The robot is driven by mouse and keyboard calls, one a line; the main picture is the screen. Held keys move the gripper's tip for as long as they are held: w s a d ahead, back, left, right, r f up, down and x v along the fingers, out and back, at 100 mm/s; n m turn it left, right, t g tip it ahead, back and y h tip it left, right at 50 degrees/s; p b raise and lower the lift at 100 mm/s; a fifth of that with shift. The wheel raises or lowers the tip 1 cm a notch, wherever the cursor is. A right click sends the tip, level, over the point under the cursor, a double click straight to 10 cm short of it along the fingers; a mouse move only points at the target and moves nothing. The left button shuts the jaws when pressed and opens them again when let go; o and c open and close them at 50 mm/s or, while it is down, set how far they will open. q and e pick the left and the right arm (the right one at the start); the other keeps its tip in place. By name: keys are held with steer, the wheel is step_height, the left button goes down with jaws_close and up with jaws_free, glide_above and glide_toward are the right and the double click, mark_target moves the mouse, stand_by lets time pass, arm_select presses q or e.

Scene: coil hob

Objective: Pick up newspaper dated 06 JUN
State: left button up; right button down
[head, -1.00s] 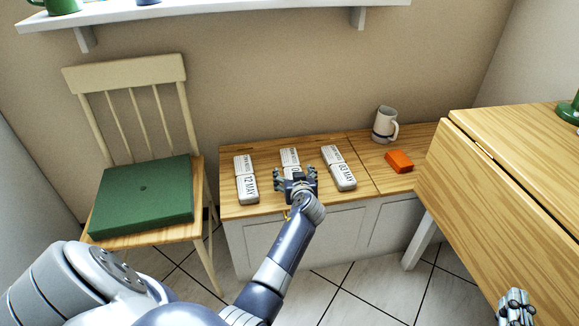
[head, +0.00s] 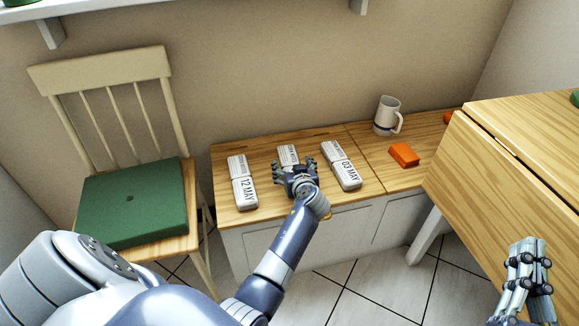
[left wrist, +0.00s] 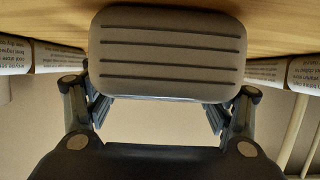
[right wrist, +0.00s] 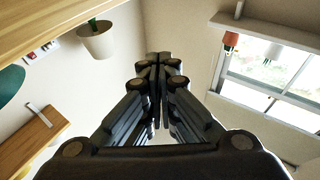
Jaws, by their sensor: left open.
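Three rolled newspapers lie in a row on the wooden bench. The left one (head: 242,183) reads 12 MAY and the right one (head: 341,166) reads 03 MAY. The middle newspaper (head: 288,153) has its date hidden behind my left gripper (head: 295,176), which is open over its near end.
The bench top (head: 225,160) also carries a white mug (head: 386,117) and an orange box (head: 404,155) to the right. A chair with a green cushion (head: 135,204) stands at left. A wooden table (head: 510,150) is close on the right.

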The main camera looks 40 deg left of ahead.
arm_select(q)
steer(key=shift+d, duration=0.1)
steer(key=c, duration=1.2)
steer(key=shift+r, duration=0.15)
